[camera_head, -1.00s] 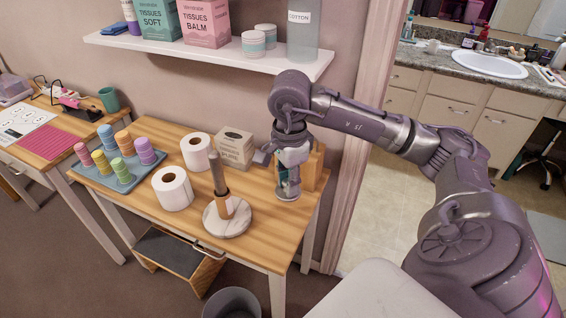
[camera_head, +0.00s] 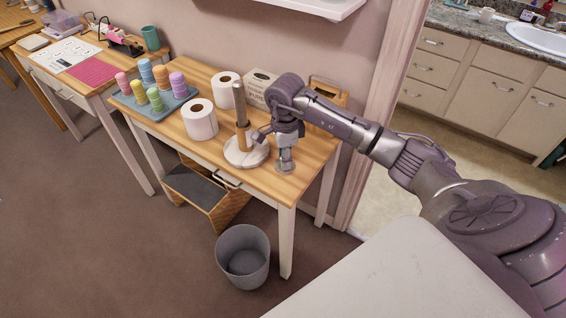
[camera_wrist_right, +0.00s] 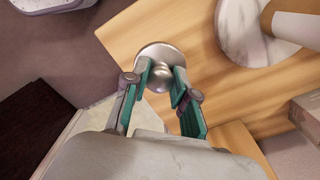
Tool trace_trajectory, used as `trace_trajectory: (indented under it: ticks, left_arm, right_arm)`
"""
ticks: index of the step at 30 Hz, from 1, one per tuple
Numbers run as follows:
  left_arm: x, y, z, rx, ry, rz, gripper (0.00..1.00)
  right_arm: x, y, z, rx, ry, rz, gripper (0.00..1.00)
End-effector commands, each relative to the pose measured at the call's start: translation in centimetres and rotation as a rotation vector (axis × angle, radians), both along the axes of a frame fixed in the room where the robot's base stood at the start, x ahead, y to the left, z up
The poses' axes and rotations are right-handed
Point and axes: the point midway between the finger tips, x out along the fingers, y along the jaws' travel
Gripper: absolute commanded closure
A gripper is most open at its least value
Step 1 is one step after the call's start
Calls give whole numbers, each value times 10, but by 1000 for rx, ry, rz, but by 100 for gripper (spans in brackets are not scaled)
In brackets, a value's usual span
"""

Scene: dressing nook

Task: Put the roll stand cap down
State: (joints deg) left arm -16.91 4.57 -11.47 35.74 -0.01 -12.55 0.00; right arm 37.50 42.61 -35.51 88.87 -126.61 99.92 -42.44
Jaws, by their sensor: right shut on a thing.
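The roll stand cap (camera_wrist_right: 158,54) is a shiny metal disc with a round knob. My right gripper (camera_wrist_right: 160,84) is shut on the knob, with the disc beyond the fingertips. In the head view, my right gripper (camera_head: 285,158) points down over the table's front right part, just right of the roll stand. I cannot tell whether the cap touches the tabletop. The roll stand (camera_head: 240,98) has a marble base, an upright metal post and a cardboard tube around the post; its top is bare. My left gripper is not in view.
Toilet rolls (camera_head: 200,122), a tissue box (camera_head: 258,88) and a blue tray (camera_head: 146,109) of coloured spools stand on the wooden table (camera_head: 213,156). A grey bin (camera_head: 243,258) stands on the floor in front. Bare tabletop lies around the gripper.

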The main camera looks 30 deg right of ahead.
Motion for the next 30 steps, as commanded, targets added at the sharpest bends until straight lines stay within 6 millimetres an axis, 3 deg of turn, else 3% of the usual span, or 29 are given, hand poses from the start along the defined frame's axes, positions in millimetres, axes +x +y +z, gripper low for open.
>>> trace_trajectory:
  ticks: [5,13,26,27,30]
  left_arm:
    - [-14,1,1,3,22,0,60]
    - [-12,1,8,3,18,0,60]
    - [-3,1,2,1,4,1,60]
    - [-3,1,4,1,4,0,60]
    - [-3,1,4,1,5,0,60]
  right_arm:
    - [8,2,-8,0,1,1,100]
    - [7,2,-42,2,1,0,100]
    - [7,1,-51,0,-1,1,100]
    - [7,1,-49,0,-1,0,67]
    - [7,1,-49,0,0,1,51]
